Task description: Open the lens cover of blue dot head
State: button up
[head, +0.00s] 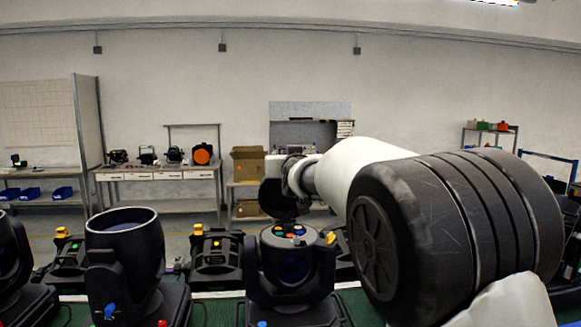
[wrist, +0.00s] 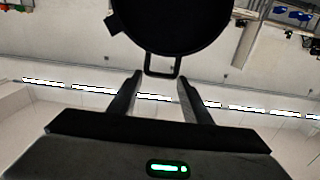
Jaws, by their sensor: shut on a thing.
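A black moving-head lamp (head: 290,265) stands in the middle of the head view, with a blue dot (head: 262,324) at its base. Its round face with several coloured lenses (head: 289,231) is uncovered and points up. A dark round lens cover (head: 278,200) stands raised above the far left edge of that face; its hinge is not clear. My gripper (wrist: 161,76) is shut on the cover's loop handle (wrist: 162,70), one finger on each side. The cover's disc also fills the top of the wrist view (wrist: 170,25).
Another black head with a wide open barrel (head: 125,240) stands to the left, and part of one more shows at the far left edge. Other black units with yellow knobs (head: 215,255) stand behind. My arm covers the right side. Workbenches (head: 160,174) line the back wall.

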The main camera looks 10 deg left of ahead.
jog(key=shift+w+r, duration=0.9)
jog(key=shift+r, duration=0.15)
grip_shut()
jog(key=shift+o, duration=0.5)
grip_release()
jog(key=shift+w+d+f, duration=0.1)
jog(key=shift+w+f, duration=0.1)
jog(key=shift+f, duration=0.05)
jog(key=o, duration=0.7)
jog(key=shift+s, duration=0.35)
jog(key=o, duration=0.5)
jog(key=shift+w+f, duration=0.1)
jog(key=shift+f, duration=0.05)
jog(key=shift+a, duration=0.2)
jog(key=shift+s, duration=0.35)
jog(key=b+v, duration=0.1)
jog(key=v, duration=1.6)
jog(key=shift+f+b, duration=0.15)
jog(key=shift+b, duration=0.25)
